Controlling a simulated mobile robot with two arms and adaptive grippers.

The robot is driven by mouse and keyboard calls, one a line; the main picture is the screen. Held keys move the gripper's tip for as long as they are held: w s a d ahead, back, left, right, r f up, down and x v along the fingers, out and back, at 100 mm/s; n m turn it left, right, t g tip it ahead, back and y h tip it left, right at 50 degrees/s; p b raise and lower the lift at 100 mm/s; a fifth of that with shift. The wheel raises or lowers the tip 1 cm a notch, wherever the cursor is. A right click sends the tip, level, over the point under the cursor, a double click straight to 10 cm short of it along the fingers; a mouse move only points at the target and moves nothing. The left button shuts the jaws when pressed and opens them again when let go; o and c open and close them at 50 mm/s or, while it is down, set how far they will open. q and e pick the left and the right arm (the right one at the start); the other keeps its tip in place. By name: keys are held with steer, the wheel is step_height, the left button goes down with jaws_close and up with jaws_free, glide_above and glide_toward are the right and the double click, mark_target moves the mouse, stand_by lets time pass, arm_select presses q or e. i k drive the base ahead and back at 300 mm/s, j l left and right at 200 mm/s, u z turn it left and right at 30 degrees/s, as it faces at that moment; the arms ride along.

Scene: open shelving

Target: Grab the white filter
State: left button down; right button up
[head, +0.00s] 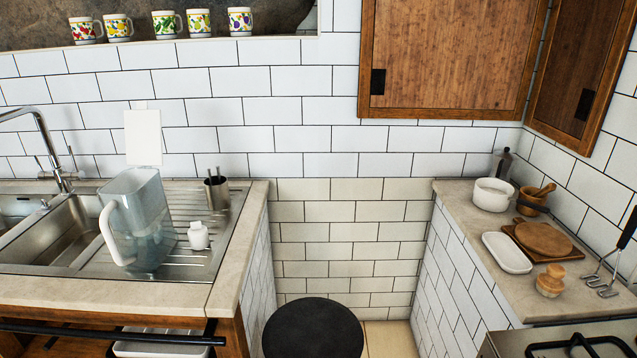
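A small white filter (198,236) with a narrower top stands upright on the ribbed metal drainboard (185,263) of the sink. It is just right of a clear water pitcher (150,215) with a white handle. From this view I cannot tell whether the filter and the pitcher touch. Neither of my grippers is in view.
A dark cutlery cup (216,192) stands behind the filter. The sink basin (60,238) and faucet (55,150) are at left. A black round stool (312,328) stands in the gap before the right counter (462,215), which holds a white pot (492,194), boards and utensils.

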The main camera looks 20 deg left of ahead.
mark_target(198, 234)
steer(key=u, duration=1.55)
